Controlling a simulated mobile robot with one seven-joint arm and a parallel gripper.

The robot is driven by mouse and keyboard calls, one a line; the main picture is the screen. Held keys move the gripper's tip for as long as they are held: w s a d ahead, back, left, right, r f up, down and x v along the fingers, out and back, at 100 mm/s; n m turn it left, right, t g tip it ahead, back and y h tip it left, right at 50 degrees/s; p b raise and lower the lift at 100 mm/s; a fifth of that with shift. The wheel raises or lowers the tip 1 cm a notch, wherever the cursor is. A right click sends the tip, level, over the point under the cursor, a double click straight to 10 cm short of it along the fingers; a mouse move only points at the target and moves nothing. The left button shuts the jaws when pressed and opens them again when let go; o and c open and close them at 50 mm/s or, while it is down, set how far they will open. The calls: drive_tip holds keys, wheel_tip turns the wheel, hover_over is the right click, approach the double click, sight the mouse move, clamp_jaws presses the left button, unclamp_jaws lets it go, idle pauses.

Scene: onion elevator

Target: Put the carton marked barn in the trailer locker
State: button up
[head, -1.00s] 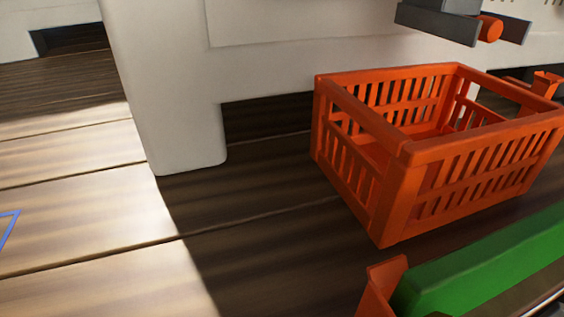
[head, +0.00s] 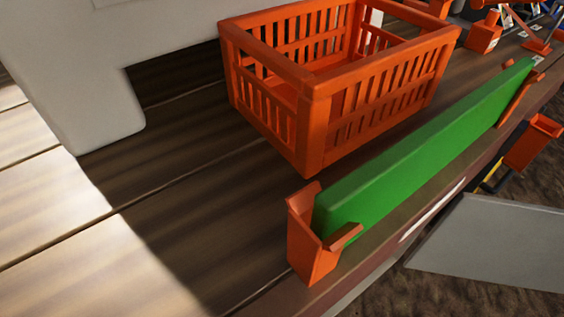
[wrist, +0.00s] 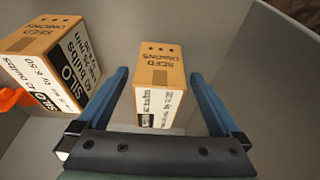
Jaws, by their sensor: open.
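In the wrist view, a tan carton (wrist: 158,75) with small dark holes on top stands between the two blue fingers of my gripper (wrist: 158,80). Its printed front is too small to read, so I cannot tell whether it is marked barn. A second tan carton (wrist: 45,60) stands to the left, outside the fingers, and its label reads SILO. My gripper is open, and I cannot tell if either finger touches the middle carton. I cannot identify the trailer locker in either view. My gripper does not show in the head view.
Grey walls (wrist: 235,45) enclose the cartons, close on the right. An orange piece (wrist: 12,97) shows at the left edge. In the head view, an empty-looking orange crate (head: 370,110) stands on wooden boards behind a green bar (head: 420,150). A grey panel (head: 490,240) lies lower right.

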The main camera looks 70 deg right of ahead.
drive_tip(key=s+a, duration=0.1)
drive_tip(key=s, duration=0.1)
drive_tip(key=s+a, duration=0.1)
drive_tip(key=s, duration=0.1)
drive_tip(key=s+a, duration=0.2)
drive_tip(key=shift+s+p, duration=0.25)
drive_tip(key=shift+p, duration=0.05)
drive_tip(key=shift+s, duration=0.1)
